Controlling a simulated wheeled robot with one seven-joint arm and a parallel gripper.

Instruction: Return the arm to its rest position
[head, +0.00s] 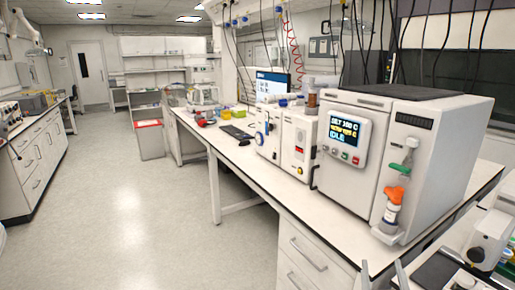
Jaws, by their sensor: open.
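My gripper (383,275) shows only at the bottom edge of the head view, right of centre. Its two pale grey fingertips point upward and stand apart, with nothing seen between them. The rest of my gripper and most of my arm are out of the picture. The fingertips appear in front of the bench, near the drawers and below the large white reactor unit (452,150). The reactor's screen (344,130) reads a set value of 100 C and IDLE. A bottle with an orange cap (392,207) stands upright at its right front.
The white bench (330,222) runs from front right to the back left, with smaller white instruments (297,142) and a monitor (272,84) on it. Drawers (308,252) stand below. A left counter (38,145) lines the wall. Open floor (150,225) lies between.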

